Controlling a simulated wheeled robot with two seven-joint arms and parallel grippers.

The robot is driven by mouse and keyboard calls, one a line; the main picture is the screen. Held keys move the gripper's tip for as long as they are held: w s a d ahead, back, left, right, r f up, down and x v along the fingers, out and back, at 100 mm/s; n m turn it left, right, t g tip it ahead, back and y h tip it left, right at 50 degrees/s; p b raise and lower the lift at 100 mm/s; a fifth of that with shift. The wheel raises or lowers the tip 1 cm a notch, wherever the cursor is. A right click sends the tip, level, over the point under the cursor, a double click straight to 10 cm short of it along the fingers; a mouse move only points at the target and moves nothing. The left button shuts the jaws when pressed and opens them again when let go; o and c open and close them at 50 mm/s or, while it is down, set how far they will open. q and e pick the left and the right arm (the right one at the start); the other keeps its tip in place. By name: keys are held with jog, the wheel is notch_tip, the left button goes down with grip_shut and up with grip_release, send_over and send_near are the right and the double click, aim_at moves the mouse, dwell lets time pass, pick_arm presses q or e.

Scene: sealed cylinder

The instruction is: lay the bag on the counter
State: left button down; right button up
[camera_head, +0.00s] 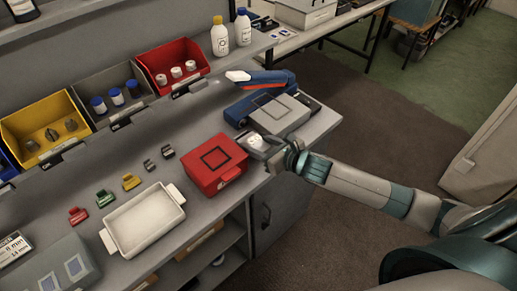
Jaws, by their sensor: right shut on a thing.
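My right gripper (272,153) reaches in from the lower right, over the counter's right front edge. It is shut on a small greyish bag (255,141) with something white showing in it. The gripper hides part of the bag. The bag is between the red box and the blue and grey device, at the counter (199,118). I cannot tell whether the bag touches the counter. My left gripper is not in view.
A red box (214,164) stands left of the bag, and a blue and grey device (280,113) behind it. A white tray (145,219) and small coloured clips (104,198) are further left. Bins, including a red one (174,65), line the back. Bare counter lies between bins and red box.

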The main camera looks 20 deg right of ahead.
notch_tip(320, 180, down, 2)
jog(key=shift+p, duration=0.3)
jog(key=shift+f, duration=0.35)
jog(key=shift+f, duration=0.15)
jog(key=o, duration=0.8)
jog(key=shift+s, duration=0.15)
jog(key=shift+b+v, duration=1.5)
jog(key=shift+v, duration=4.5)
